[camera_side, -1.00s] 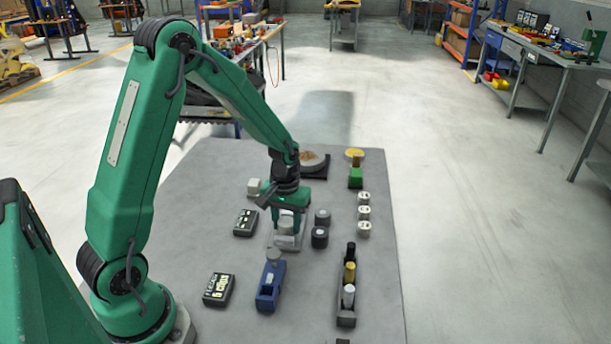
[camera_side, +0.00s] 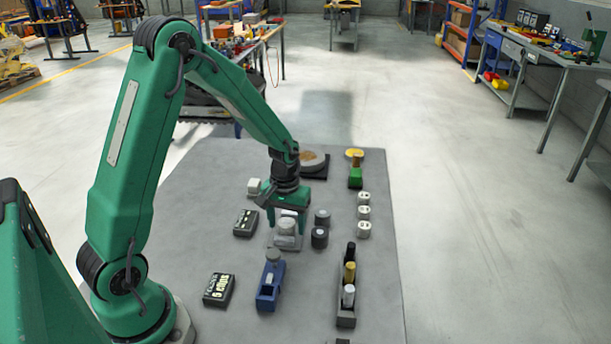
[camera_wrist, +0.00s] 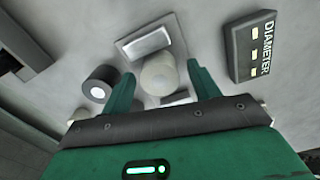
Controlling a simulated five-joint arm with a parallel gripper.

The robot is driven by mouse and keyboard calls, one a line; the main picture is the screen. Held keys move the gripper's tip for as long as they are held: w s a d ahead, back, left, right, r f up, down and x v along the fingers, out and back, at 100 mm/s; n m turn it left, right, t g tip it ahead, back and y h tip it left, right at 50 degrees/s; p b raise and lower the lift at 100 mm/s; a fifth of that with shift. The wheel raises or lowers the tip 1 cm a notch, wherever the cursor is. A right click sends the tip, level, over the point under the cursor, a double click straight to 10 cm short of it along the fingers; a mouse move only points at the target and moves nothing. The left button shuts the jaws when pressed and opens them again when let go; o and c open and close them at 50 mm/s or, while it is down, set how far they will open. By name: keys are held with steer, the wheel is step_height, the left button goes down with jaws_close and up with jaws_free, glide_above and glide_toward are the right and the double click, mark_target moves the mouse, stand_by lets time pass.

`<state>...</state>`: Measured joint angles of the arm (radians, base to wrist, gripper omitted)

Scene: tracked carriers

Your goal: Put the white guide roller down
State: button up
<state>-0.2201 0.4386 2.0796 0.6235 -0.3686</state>
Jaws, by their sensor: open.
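A pale, whitish roller (camera_side: 287,226) stands upright on a light grey carrier (camera_side: 285,242) in the middle of the mat. My gripper (camera_side: 288,212) is directly above and around it. In the wrist view the roller (camera_wrist: 158,75) lies between the two green fingers of my gripper (camera_wrist: 163,84), with a gap on each side. The jaws are open. The carrier's light plate (camera_wrist: 150,41) shows just beyond the roller. The roller's lower part is hidden in the wrist view.
Two dark rollers (camera_side: 320,237) stand close on the right, with several white rollers (camera_side: 363,213) in a row farther right. A blue carrier (camera_side: 269,292) and a dark rack (camera_side: 346,318) are nearer the camera. Black label blocks (camera_side: 219,289) lie left.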

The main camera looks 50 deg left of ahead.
mark_target(286, 223)
step_height(286, 223, up, 12)
stand_by(0.6)
stand_by(0.5)
steer(key=s+d+r+m+t, duration=0.2)
steer(key=s+d+r+m, duration=0.1)
steer(key=s, duration=0.5)
steer(key=s+d+r+m+t, duration=0.3)
steer(key=s+d+r, duration=0.2)
steer(key=s+r, duration=0.2)
steer(key=shift+s+d+r+m+t, duration=0.2)
steer(key=shift+s+d+m+t, duration=0.1)
steer(key=shift+s+m, duration=0.15)
